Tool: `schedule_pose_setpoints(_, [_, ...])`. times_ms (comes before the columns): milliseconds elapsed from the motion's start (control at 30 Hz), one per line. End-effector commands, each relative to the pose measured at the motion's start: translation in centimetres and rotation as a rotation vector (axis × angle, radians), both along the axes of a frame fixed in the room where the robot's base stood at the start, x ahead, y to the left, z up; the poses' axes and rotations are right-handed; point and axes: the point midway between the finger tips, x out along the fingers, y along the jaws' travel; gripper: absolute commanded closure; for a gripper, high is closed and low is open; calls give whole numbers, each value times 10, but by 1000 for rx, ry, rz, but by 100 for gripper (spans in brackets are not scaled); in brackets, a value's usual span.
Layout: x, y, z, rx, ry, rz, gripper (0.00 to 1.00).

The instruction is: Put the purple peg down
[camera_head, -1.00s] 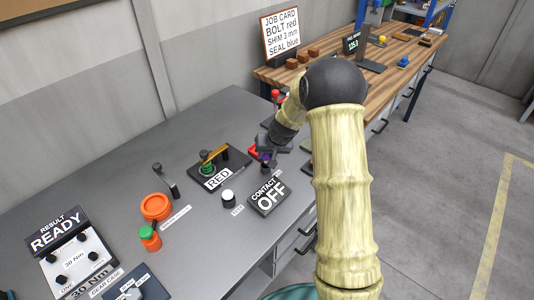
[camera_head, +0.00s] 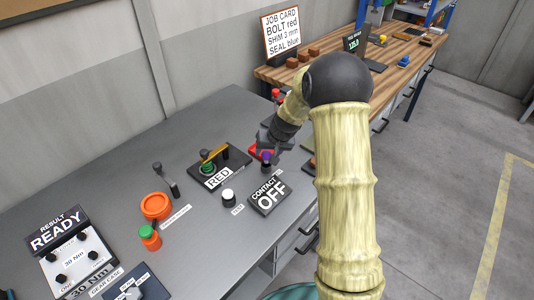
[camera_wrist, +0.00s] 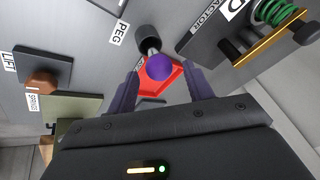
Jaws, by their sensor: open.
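The purple peg shows in the wrist view as a round purple knob (camera_wrist: 160,67) on a short grey shaft. In the head view the purple knob (camera_head: 266,156) sits above a small dark post on the grey bench. My gripper (camera_wrist: 162,76) is open, with one finger on each side of the knob's line and visible gaps to it. It also shows in the head view (camera_head: 269,149), just above and behind the knob. How deep the shaft sits in the holder is hidden.
A red tray (camera_wrist: 158,80) lies just by the knob. The contactor (camera_wrist: 270,30) with its green spring and yellow bar stands to the right in the wrist view. The CONTACT OFF sign (camera_head: 269,196) and a white button (camera_head: 228,197) are close by on the bench.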

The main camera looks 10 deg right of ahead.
Motion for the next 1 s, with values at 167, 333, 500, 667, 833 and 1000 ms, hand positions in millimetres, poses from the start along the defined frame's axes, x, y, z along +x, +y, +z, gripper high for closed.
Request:
schedule_pose_setpoints(167, [-12,-6,29,-1,-5,-1,49])
schedule_pose_setpoints(333, [-24,-11,57,-1,-6,-3,49])
schedule_pose_setpoints(500, [-35,-15,82,0,-5,-2,49])
schedule_pose_setpoints(667, [-40,-17,92,0,-2,-1,49])
schedule_pose_setpoints(833, [-41,-17,93,0,0,-1,49])
schedule_pose_setpoints(1000, [-41,-17,93,0,-1,-1,49])
